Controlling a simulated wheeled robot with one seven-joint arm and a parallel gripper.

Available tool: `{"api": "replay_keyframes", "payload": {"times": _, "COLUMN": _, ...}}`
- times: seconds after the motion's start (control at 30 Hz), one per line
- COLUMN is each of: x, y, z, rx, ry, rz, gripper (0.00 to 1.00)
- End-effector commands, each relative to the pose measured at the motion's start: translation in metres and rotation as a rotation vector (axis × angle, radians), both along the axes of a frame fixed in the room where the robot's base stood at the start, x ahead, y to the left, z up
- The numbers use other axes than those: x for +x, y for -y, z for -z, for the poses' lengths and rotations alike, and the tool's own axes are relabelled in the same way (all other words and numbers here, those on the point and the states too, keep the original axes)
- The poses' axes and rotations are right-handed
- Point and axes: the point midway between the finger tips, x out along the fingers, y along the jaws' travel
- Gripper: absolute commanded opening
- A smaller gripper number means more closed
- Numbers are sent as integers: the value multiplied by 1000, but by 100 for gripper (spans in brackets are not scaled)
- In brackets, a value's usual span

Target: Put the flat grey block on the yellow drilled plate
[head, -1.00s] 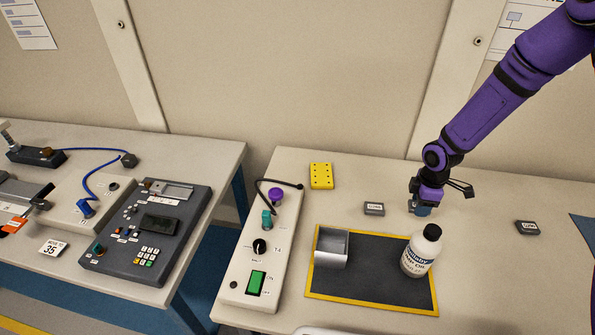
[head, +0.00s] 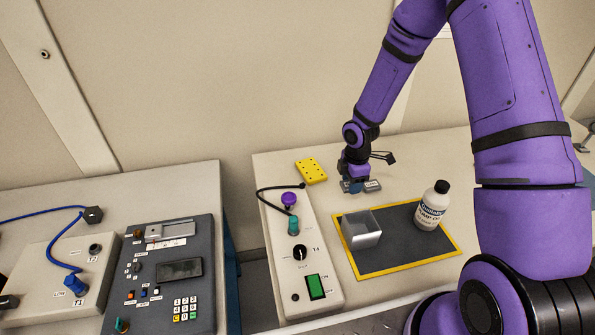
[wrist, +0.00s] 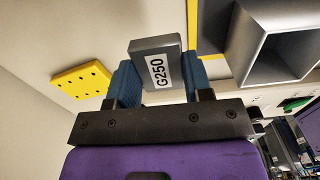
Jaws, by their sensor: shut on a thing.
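My gripper (head: 358,187) is low over the right-hand table, with its blue fingertips shut on the flat grey block (head: 373,186). In the wrist view the block (wrist: 145,47) sits between the fingertips of my gripper (wrist: 158,82), and its white label reads G250. I cannot tell whether the block still touches the table. The yellow drilled plate (head: 311,171) lies flat on the table, a short way left of and behind my gripper. It also shows at the left in the wrist view (wrist: 80,81), apart from the block, with nothing on it.
A dark mat (head: 390,257) with a yellow border lies in front, bearing an open grey box (head: 361,229) and a white bottle (head: 432,207). A control box (head: 301,255) with a cable and knobs stands left. Table between gripper and plate looks clear.

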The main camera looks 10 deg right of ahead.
Motion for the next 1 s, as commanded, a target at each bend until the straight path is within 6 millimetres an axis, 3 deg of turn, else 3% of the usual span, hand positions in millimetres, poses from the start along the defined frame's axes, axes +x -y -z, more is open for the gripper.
{"api": "replay_keyframes", "payload": {"times": 0.17, "x": 24, "y": -13, "z": 3, "rx": 2, "ry": 3, "rz": -2, "gripper": 21}}
{"api": "replay_keyframes", "payload": {"times": 0.6, "x": 109, "y": -62, "z": 12, "rx": 1, "ry": 2, "rz": -1, "gripper": 21}}
{"api": "replay_keyframes", "payload": {"times": 1.0, "x": 140, "y": -79, "z": 15, "rx": 1, "ry": 2, "rz": -1, "gripper": 21}}
